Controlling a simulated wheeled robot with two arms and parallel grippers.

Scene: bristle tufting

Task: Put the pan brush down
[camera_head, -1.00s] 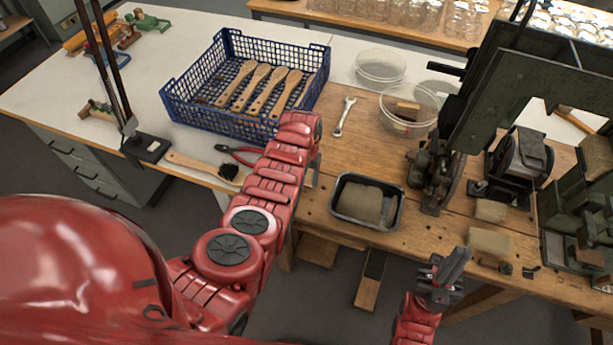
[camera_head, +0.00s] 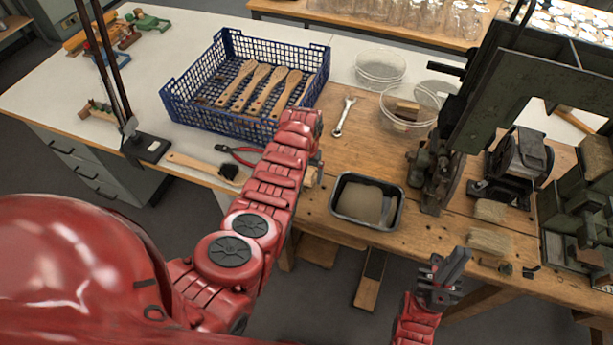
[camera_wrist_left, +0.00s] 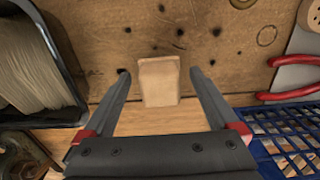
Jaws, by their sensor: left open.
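In the left wrist view, my left gripper (camera_wrist_left: 159,76) is open, with its fingers either side of a pale wooden block (camera_wrist_left: 158,84) and a gap on both sides. The block is at the bench's front edge; it shows partly behind my left arm in the head view (camera_head: 311,178). I see no bristles on it, so I cannot tell whether it is the pan brush. My left gripper (camera_head: 317,158) is mostly hidden there. My right gripper (camera_head: 447,268) is low at front right, holding nothing visible.
A black tray (camera_head: 336,205) with tan fibre stands right of my left gripper. A blue crate (camera_head: 205,118) holds several wooden brush handles. Red pliers (camera_head: 238,152), a wrench (camera_head: 345,117) and clear dishes (camera_head: 380,66) lie behind. Dark machines (camera_head: 440,160) stand at right.

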